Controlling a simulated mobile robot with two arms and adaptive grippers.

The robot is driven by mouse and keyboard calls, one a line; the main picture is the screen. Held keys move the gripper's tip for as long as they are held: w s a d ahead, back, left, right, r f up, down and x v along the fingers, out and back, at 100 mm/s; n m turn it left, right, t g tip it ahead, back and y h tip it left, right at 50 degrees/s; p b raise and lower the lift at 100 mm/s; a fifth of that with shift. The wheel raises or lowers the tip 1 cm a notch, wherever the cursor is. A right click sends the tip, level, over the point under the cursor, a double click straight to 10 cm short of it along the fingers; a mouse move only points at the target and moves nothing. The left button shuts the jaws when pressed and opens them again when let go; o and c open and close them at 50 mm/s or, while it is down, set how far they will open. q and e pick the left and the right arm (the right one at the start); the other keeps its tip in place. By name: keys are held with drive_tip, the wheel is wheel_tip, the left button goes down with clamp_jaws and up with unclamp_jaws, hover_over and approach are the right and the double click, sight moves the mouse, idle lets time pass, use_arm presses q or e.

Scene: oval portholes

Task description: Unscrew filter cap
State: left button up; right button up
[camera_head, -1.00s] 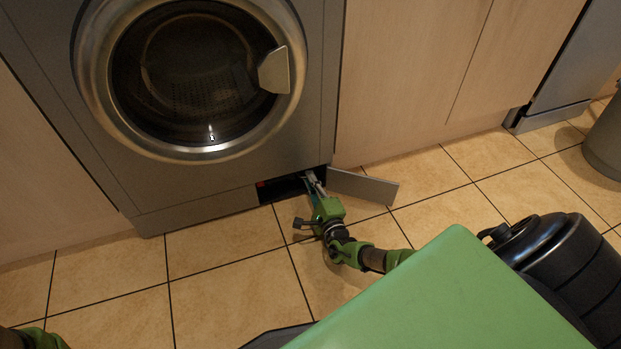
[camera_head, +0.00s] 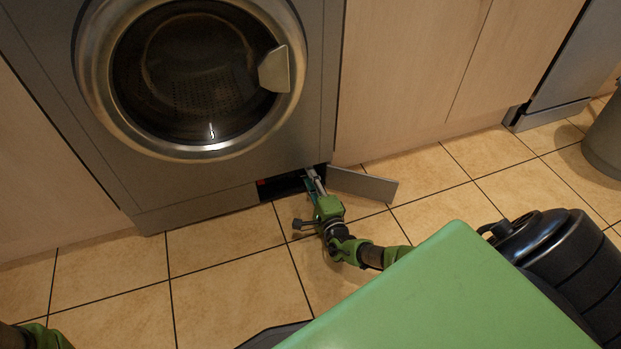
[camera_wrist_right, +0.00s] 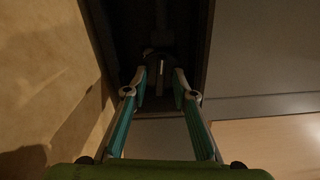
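The filter cap (camera_wrist_right: 154,60) shows in the right wrist view as a dark round shape with a pale narrow strip, deep in a dark recess. My right gripper (camera_wrist_right: 160,76) has its two fingers apart, one on each side of the cap's front; the pale strip is between the tips with space on both sides. I cannot tell whether the tips touch the cap's rim. In the head view the right gripper (camera_head: 313,176) reaches into the low opening (camera_head: 285,188) at the base of the washing machine (camera_head: 225,185); the cap is hidden there. My left gripper is out of view.
The grey filter flap (camera_head: 362,186) stands open just right of the right gripper. A small red spot (camera_head: 262,183) shows at the opening's left end. Wooden cabinet fronts (camera_head: 410,70) flank the machine. The tiled floor (camera_head: 220,260) in front is clear.

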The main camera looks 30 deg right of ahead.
drive_tip(key=shift+s, duration=0.1)
drive_tip(key=v, duration=1.1)
drive_tip(key=shift+s, duration=0.4)
